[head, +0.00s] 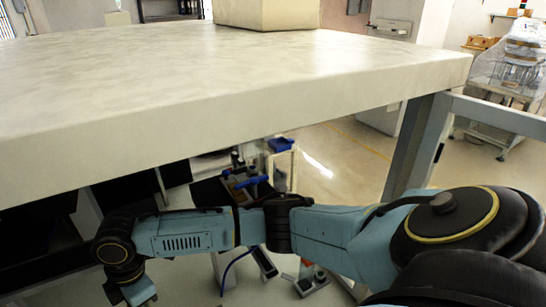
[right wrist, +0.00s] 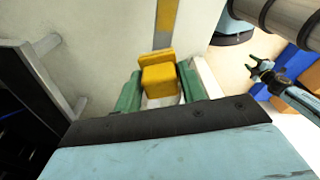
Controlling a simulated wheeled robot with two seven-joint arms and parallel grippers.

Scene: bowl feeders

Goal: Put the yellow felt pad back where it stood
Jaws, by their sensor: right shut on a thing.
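The yellow felt pad (right wrist: 160,80) is a thick yellow block with a raised back edge. It sits between the green fingers of my right gripper (right wrist: 158,93) in the right wrist view, and the gripper is shut on it. In the head view my right arm reaches left below the tabletop, with its gripper (head: 141,293) at the bottom edge; the pad does not show there. At the right of the right wrist view, small dark-green jaws (right wrist: 262,70) on a teal arm appear spread and empty; they look like my left gripper. It does not show in the head view.
The pale tabletop (head: 200,75) spans the head view above my right arm, with a beige box (head: 268,12) at its back. A grey table leg (head: 410,145) stands at right. Below are a blue bin (head: 281,145) and cluttered equipment. Pale floor shows beyond the pad.

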